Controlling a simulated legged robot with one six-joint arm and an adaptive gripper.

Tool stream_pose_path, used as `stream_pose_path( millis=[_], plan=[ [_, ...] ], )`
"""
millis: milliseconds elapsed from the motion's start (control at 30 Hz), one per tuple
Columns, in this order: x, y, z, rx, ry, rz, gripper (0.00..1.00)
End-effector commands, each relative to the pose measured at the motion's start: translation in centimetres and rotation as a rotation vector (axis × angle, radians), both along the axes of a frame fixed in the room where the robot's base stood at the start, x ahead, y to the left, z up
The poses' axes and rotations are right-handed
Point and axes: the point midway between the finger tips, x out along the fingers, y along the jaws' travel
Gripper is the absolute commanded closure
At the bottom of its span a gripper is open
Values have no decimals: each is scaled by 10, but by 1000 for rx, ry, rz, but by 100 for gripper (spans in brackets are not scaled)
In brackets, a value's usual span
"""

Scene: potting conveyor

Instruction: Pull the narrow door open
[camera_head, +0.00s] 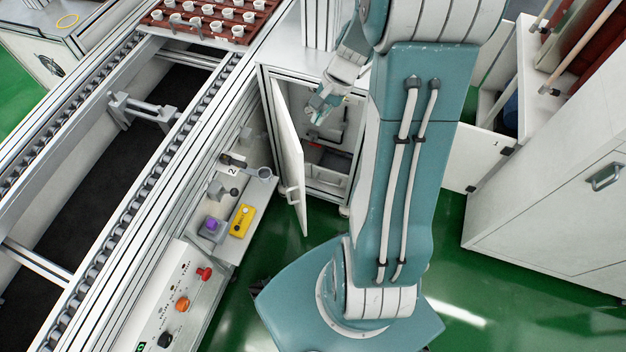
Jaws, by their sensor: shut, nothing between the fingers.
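The narrow white door (287,145) stands ajar, swung out from the left side of the cabinet (279,73). Its pale handle (291,194) is on the door's outer face, low down near the free edge. The opening beside the door shows a dim inside with dark and reddish items that I cannot make out. My gripper (317,112) is shut and empty. It is at the upper part of the opening, to the right of the door and apart from the handle. I cannot tell whether it touches the door.
The conveyor (190,115) runs along the left, with a brown tray (205,37) of white pots at its far end. A control panel (175,308) and a shelf with a yellow device (241,221) stand left of the door. A large white cabinet (560,190) is at right.

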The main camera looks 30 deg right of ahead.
Motion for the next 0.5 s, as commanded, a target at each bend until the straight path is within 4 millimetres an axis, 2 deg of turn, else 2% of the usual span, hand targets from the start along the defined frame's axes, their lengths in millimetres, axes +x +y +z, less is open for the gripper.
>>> stream_pose_path(
  millis=[367, 500],
  plan=[
    [-1, -30, -55, 118, 94, -184, 100],
    [-6, -48, -94, 195, 154, -308, 100]
  ],
)
